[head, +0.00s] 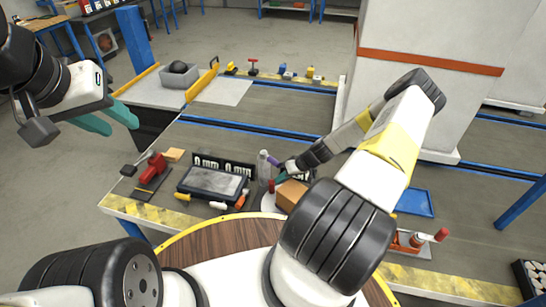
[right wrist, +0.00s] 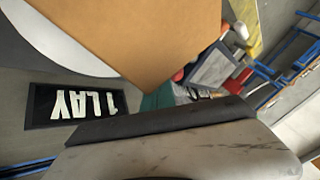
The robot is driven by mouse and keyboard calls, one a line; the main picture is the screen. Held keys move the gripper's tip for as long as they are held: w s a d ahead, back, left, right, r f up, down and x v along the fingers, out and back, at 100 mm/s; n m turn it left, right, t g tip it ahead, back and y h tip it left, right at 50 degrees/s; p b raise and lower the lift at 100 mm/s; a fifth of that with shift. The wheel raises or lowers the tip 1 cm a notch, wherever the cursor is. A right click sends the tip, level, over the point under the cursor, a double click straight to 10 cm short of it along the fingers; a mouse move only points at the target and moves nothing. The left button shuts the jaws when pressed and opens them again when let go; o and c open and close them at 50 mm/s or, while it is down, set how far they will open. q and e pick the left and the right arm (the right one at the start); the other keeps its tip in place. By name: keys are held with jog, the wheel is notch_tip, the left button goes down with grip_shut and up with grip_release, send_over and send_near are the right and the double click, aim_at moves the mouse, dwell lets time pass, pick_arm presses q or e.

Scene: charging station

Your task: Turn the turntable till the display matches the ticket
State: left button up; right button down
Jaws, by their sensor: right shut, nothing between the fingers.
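A brown box (head: 291,195) stands on a white round turntable (head: 268,203) at the front middle of the bench. In the right wrist view the box (right wrist: 130,35) fills the top, with the pale disc (right wrist: 55,42) beside it. My right gripper (head: 281,177) is shut and empty, close beside the box; I cannot tell whether it touches. Its teal finger (right wrist: 160,98) shows partly in the wrist view. My left gripper (head: 108,120) is open and empty, raised left of the bench. I cannot tell which sign is the ticket.
A red tool (head: 157,165) is at left, a bottle (head: 263,163) behind the turntable. A blue tray (head: 413,202) and orange holder (head: 408,240) are at right. A grey bin (head: 180,82) stands further back.

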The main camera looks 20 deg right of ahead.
jog(key=n, duration=0.1)
jog(key=a+n+g, duration=0.1)
jog(key=shift+n+y, duration=0.3)
jog(key=shift+y, duration=0.1)
jog(key=shift+s+a+n+g, duration=0.3)
jog(key=shift+a+n+g, duration=0.25)
jog(key=shift+n+g, duration=0.45)
